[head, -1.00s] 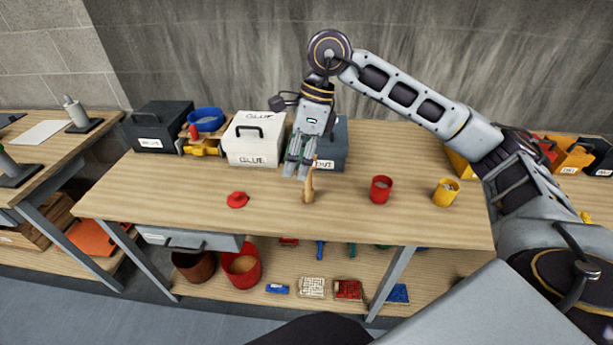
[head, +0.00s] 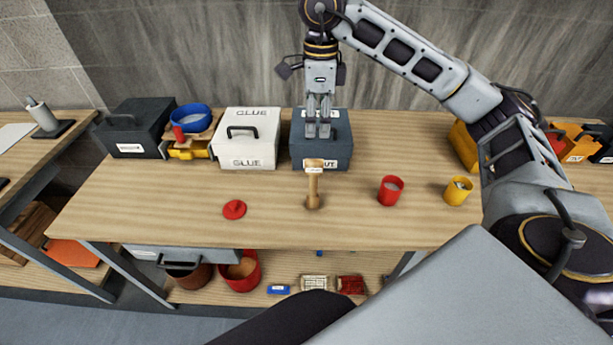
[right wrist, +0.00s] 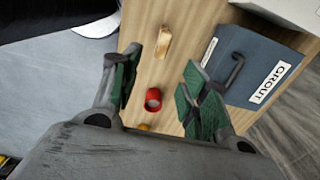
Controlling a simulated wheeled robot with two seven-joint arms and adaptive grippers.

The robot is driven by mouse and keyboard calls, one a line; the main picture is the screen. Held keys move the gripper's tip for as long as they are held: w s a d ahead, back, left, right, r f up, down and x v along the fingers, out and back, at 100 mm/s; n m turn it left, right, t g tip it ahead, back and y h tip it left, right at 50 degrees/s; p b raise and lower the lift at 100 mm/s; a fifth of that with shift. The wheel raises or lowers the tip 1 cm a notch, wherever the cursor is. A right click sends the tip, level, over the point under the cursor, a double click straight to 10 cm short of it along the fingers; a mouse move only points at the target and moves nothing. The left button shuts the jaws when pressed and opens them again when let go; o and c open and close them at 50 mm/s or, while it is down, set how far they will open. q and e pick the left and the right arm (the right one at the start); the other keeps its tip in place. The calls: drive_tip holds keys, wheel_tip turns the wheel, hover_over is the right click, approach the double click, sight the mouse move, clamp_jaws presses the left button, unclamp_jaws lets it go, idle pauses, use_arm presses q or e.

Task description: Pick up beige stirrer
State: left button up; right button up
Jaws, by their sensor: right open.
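The beige stirrer (head: 313,188) stands upright on the wooden workbench, with a wide pale head at the top. It also shows in the right wrist view (right wrist: 162,42), seen from above, beyond the fingertips. My right gripper (head: 318,132) points down, higher in the picture than the stirrer's head and in front of the dark grout box. A gap shows between the fingertips and the stirrer. My left gripper is not in view.
The grout box (head: 335,150) and white glue box (head: 245,140) stand behind the stirrer. A red lid (head: 234,209) lies to its left. A red cup (head: 390,190) and yellow cup (head: 457,190) stand to its right. The bench is bare immediately around the stirrer.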

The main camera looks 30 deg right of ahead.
hover_over(314, 161)
drive_tip(key=f, duration=0.6)
drive_tip(key=shift+s+d+f, duration=0.1)
drive_tip(key=shift+d+f, duration=0.15)
drive_tip(key=shift+f, duration=0.15)
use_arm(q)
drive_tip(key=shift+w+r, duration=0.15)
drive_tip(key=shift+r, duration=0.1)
use_arm(e)
drive_tip(key=shift+f, duration=0.8)
use_arm(q)
drive_tip(key=shift+p, duration=0.3)
use_arm(e)
drive_tip(key=shift+f, duration=0.1)
drive_tip(key=shift+a+f+p, duration=0.15)
drive_tip(key=shift+f+p, duration=0.3)
drive_tip(key=shift+f, duration=0.5)
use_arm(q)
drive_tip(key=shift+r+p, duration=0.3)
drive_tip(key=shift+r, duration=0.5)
use_arm(e)
drive_tip(key=shift+f, duration=1.55)
